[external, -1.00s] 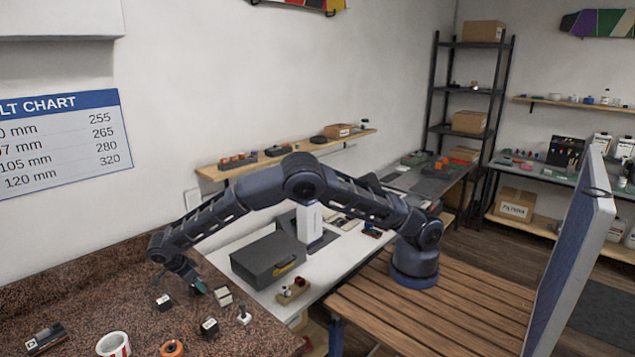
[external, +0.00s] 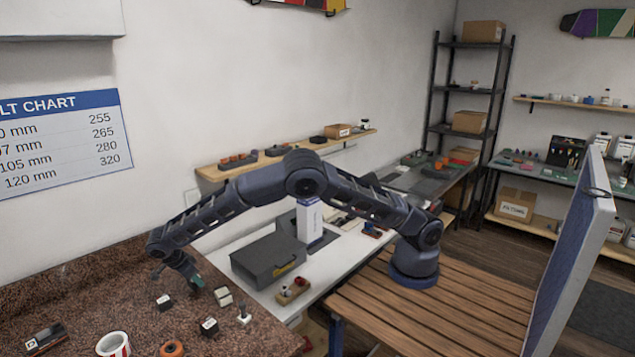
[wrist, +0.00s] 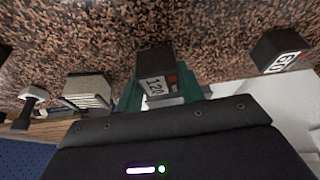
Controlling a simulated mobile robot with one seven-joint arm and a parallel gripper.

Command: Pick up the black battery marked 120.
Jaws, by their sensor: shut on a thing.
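The black battery marked 120 (wrist: 155,68) sits between the teal fingers of my gripper (wrist: 158,90) in the wrist view. Its white label with the number faces the camera, and a small red patch shows beside it. The fingers are shut on its two sides. In the external view my gripper (external: 198,283) is low over the brown speckled counter (external: 115,285). The held battery cannot be made out there. I cannot tell whether its underside still touches the counter.
Another black block with a white label (wrist: 278,52) lies to the right in the wrist view. A pale ridged block (wrist: 88,90) and a small knobbed piece (wrist: 30,100) are to the left.

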